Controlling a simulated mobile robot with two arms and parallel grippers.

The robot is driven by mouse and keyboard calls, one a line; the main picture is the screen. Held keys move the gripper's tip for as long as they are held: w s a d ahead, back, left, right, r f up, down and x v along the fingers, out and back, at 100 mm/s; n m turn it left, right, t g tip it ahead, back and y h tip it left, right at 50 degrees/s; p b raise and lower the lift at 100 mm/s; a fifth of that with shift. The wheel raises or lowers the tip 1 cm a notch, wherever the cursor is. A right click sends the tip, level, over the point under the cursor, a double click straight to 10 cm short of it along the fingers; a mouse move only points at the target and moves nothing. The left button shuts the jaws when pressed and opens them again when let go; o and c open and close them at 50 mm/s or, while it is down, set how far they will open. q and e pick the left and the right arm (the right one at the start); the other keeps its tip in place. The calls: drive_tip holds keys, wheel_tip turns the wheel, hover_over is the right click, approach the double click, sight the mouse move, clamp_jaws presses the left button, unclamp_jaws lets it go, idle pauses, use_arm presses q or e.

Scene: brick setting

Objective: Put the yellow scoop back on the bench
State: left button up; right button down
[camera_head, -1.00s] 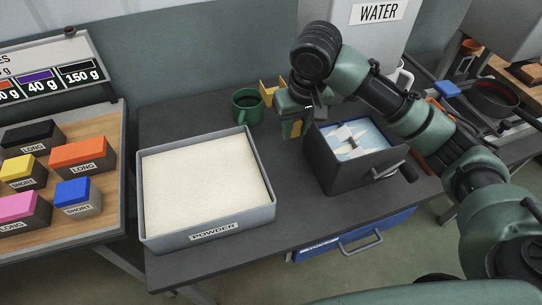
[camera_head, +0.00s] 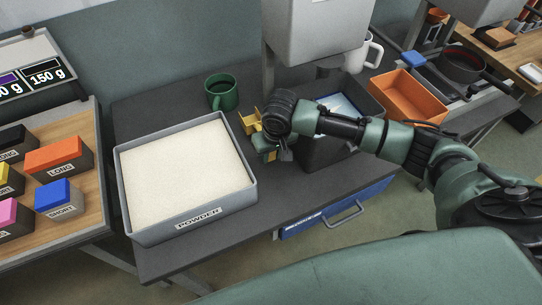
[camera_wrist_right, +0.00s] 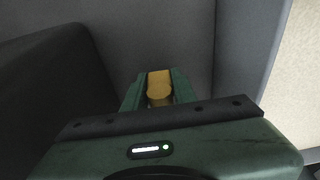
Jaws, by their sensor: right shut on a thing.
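The yellow scoop (camera_head: 249,121) is between the powder tray and the dark bin in the head view, over the dark bench (camera_head: 185,262). My right gripper (camera_head: 268,152) is shut on it, low over the bench. In the right wrist view the yellow scoop (camera_wrist_right: 159,86) shows between the green fingertips of the right gripper (camera_wrist_right: 159,97). My arm covers part of the scoop, and I cannot tell whether it touches the bench. My left gripper is not in view.
The powder tray (camera_head: 246,196) stands left of the gripper, and a dark bin (camera_head: 322,152) close on its right. A green mug (camera_head: 221,92) stands behind. An orange tray (camera_head: 408,97) is farther right. Bare bench shows in front, above a blue drawer (camera_head: 335,212).

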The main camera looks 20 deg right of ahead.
drive_tip(key=shift+x, duration=0.85)
drive_tip(key=shift+s, duration=0.2)
drive_tip(key=shift+f, duration=0.1)
drive_tip(key=shift+f, duration=0.45)
drive_tip(key=c, duration=1.1)
unclamp_jaws()
drive_tip(key=shift+s, duration=0.1)
drive_tip(key=shift+r, duration=0.1)
drive_tip(key=v, duration=1.3)
drive_tip(key=shift+w, duration=0.2)
